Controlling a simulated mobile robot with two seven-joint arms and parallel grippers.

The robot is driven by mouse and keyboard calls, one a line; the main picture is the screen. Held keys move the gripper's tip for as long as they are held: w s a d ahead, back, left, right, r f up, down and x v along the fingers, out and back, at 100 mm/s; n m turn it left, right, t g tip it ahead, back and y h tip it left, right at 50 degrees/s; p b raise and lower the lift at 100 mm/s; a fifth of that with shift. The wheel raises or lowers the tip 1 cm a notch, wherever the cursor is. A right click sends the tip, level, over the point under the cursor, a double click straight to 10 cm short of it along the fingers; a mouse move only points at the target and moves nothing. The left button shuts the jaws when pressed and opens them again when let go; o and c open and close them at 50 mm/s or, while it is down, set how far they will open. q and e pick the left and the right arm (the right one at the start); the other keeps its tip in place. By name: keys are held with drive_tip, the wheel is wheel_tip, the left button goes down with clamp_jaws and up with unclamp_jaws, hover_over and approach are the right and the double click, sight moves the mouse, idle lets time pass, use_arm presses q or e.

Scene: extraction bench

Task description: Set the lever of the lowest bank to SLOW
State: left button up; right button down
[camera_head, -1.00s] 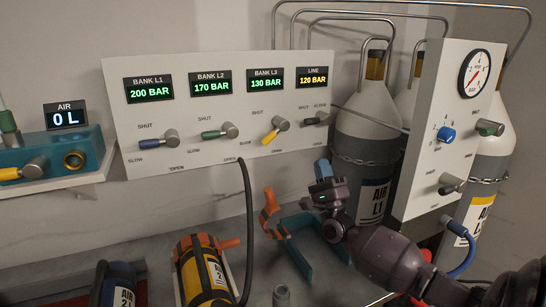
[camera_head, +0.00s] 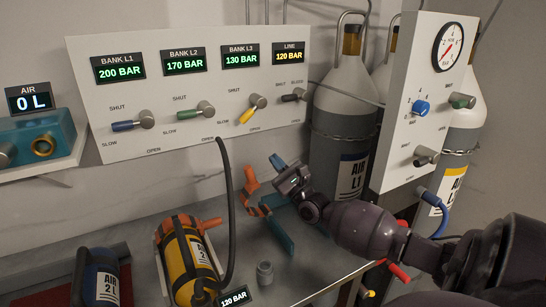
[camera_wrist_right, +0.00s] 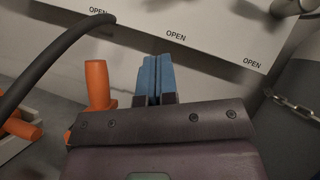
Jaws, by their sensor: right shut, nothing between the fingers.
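The BANK L3 display (camera_head: 240,55) reads 130 BAR, lower than BANK L1 (camera_head: 118,67) at 200 and BANK L2 (camera_head: 185,61) at 170. Below it is the L3 valve, whose yellow lever (camera_head: 246,115) slants down and left from its grey knob. The blue L1 lever (camera_head: 123,126) and green L2 lever (camera_head: 188,114) point nearly straight left. My right gripper (camera_head: 278,162) is below and right of the yellow lever, apart from it. Its blue fingers (camera_wrist_right: 155,76) are shut and empty in the right wrist view. My left gripper is not in view.
A black hose (camera_head: 225,190) hangs from the panel left of my gripper. An orange clamp (camera_head: 251,186) and teal bracket (camera_head: 278,236) are close below it. A yellow cylinder (camera_head: 183,262) lies front left; the tall AIR L1 cylinder (camera_head: 340,150) stands right.

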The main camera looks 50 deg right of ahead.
sight(246, 122)
use_arm(q)
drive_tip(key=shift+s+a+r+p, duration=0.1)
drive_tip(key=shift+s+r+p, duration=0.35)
drive_tip(key=shift+p, duration=0.4)
use_arm(e)
drive_tip(key=w+a+r, duration=0.1)
drive_tip(key=w+r, duration=0.6)
drive_tip(key=w, duration=0.1)
drive_tip(key=shift+a+r, duration=0.2)
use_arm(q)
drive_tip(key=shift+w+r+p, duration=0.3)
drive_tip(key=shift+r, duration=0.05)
use_arm(e)
drive_tip(key=r+m+h, duration=0.1)
drive_tip(key=a+m+h, duration=0.1)
drive_tip(key=shift+w+r+m, duration=0.2)
drive_tip(key=shift+r+m, duration=0.15)
drive_tip(key=shift+m, duration=0.05)
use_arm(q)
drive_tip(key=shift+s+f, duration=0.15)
